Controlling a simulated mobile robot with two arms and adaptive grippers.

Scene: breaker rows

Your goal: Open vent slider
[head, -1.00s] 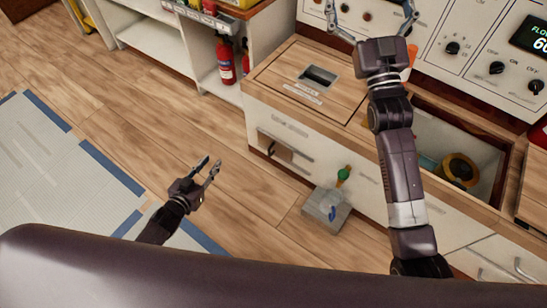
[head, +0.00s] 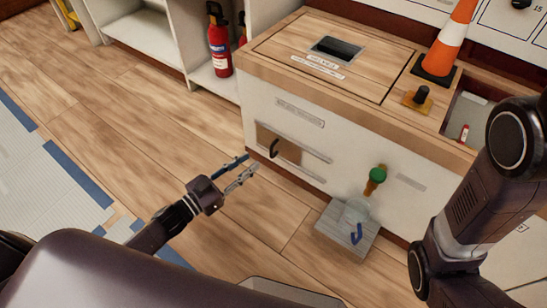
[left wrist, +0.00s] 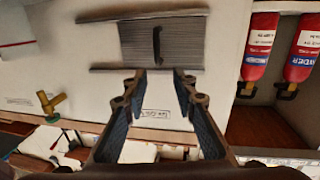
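The vent slider is a brown plate (head: 278,146) with a dark curved handle, set between two horizontal rails on the white cabinet front. It sits at the left end of the rails in the head view. In the left wrist view the slider plate (left wrist: 135,42) and its dark handle (left wrist: 157,44) lie straight ahead, beyond the fingertips. My left gripper (head: 247,167) is open and empty, just left of and below the slider, apart from it. Its two fingers (left wrist: 160,75) stand apart in the left wrist view. My right arm shows at the right; its gripper is out of view.
Fire extinguishers (head: 219,45) stand in the shelf at left. An orange cone (head: 453,38) stands on the cabinet top.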

